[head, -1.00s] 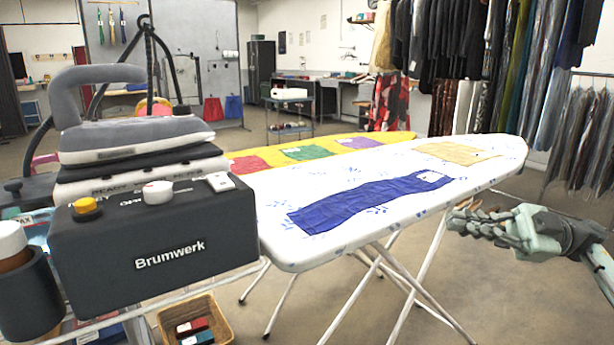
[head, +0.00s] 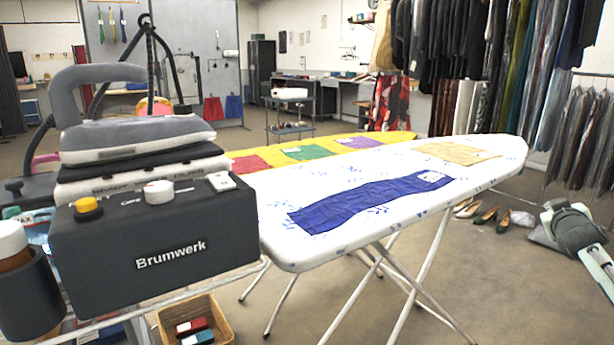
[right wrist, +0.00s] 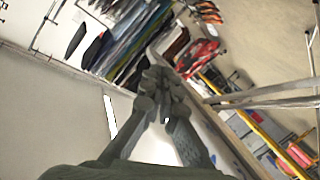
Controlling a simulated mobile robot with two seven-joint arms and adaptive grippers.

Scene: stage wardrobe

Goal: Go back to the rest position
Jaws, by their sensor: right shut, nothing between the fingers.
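My right arm (head: 578,232) comes in at the right edge of the head view, to the right of the ironing board and apart from it. Its fingers cannot be made out there. In the right wrist view my right gripper (right wrist: 158,88) has its fingers together, with nothing between them. My left gripper is not in view.
A white ironing board (head: 395,218) holds a blue cloth (head: 370,201) and a tan cloth (head: 455,152); a yellow board (head: 398,136) stands behind. A Brumwerk steam station (head: 155,240) is at left. Shoes (head: 487,215) lie on the floor near my right arm. Hanging clothes fill the back right.

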